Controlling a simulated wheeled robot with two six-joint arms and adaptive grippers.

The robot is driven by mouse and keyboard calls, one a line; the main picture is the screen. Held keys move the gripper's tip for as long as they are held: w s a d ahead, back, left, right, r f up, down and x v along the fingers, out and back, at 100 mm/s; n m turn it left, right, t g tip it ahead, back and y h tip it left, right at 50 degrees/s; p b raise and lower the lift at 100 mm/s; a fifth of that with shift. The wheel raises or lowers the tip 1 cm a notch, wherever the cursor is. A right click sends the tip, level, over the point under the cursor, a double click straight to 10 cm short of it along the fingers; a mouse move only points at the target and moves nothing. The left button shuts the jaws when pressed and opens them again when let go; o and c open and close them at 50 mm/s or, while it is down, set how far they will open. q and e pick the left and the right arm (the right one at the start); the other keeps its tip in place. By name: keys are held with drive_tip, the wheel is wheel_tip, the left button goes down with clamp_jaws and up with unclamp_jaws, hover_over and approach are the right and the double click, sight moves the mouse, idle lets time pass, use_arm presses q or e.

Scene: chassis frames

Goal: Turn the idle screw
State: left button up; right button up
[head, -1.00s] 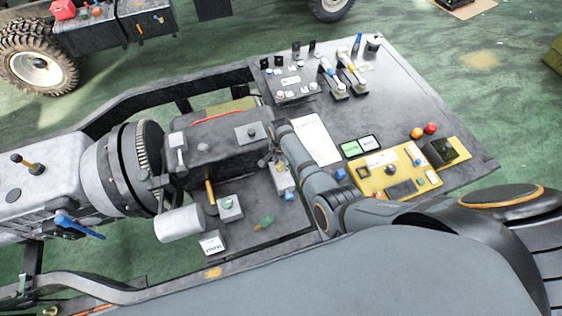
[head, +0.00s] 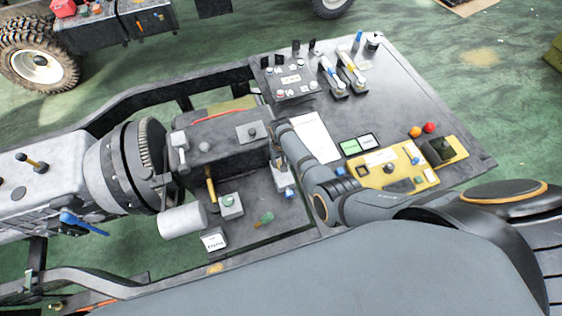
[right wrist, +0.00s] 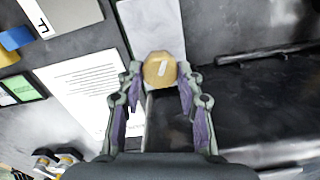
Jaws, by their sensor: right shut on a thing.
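The idle screw (right wrist: 160,70) is a round brass head with a pale slot mark, at the top middle of the right wrist view. It sits at the end of a light grey block (right wrist: 152,27). My right gripper (right wrist: 160,75) is shut on the screw, one finger on each side. In the head view, my right arm reaches in from the right, and the right gripper (head: 276,155) is small beside the dark engine block. The screw is too hidden there to make out. My left gripper is not in view.
A white printed sheet (head: 314,138) lies beside my arm, with green and white labels (head: 360,144) nearby. A yellow panel (head: 391,170) with buttons is to the right. Levers (head: 352,76) stand at the back. A white cylinder (head: 182,221) and a green-button box (head: 231,205) are at the left.

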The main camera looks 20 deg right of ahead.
drive_tip(key=shift+n, duration=0.9)
drive_tip(key=o, duration=1.2)
drive_tip(key=shift+c, duration=0.2)
wheel_tip(320, 180, up, 12)
